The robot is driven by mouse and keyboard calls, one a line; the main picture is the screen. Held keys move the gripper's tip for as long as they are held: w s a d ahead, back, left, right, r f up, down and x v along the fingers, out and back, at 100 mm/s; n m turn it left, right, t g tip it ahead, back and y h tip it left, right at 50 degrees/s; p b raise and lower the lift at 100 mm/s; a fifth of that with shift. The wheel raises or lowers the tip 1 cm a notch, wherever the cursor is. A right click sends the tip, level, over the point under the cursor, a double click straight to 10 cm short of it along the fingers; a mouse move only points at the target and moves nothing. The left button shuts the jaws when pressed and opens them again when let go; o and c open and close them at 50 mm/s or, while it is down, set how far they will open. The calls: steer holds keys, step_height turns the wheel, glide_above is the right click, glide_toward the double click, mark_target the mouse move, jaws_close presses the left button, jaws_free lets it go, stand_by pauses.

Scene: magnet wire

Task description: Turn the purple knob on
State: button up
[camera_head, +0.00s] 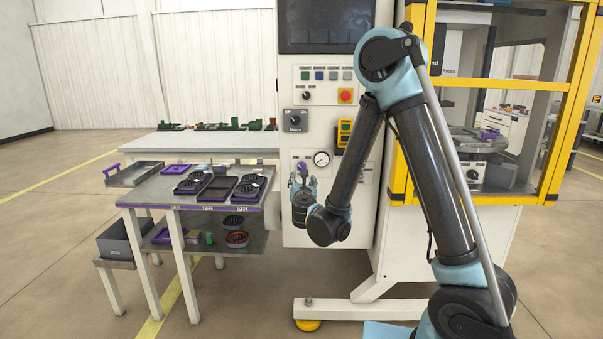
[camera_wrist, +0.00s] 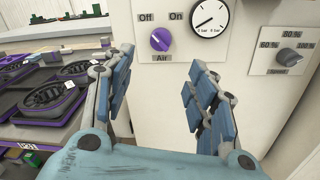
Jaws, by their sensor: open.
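The purple knob (camera_wrist: 160,40) is on the white machine panel in the wrist view, under the labels "Off" and "On" and above the label "Air". Its white mark leans toward the upper left, on the "Off" side. My gripper (camera_wrist: 160,75) is open and empty, with its blue-padded fingers spread wide below and on either side of the knob, apart from it. In the head view the purple knob (camera_head: 303,168) shows just above my gripper (camera_head: 304,185), low on the machine front.
A pressure gauge (camera_wrist: 209,17) sits right of the knob, and a grey speed knob (camera_wrist: 289,56) is farther right. A table (camera_head: 150,193) with black trays stands left of the machine. A yellow-framed enclosure (camera_head: 562,100) is at the right.

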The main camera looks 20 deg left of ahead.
mark_target(302, 167)
steer(key=x, duration=1.2)
steer(key=shift+w, duration=0.25)
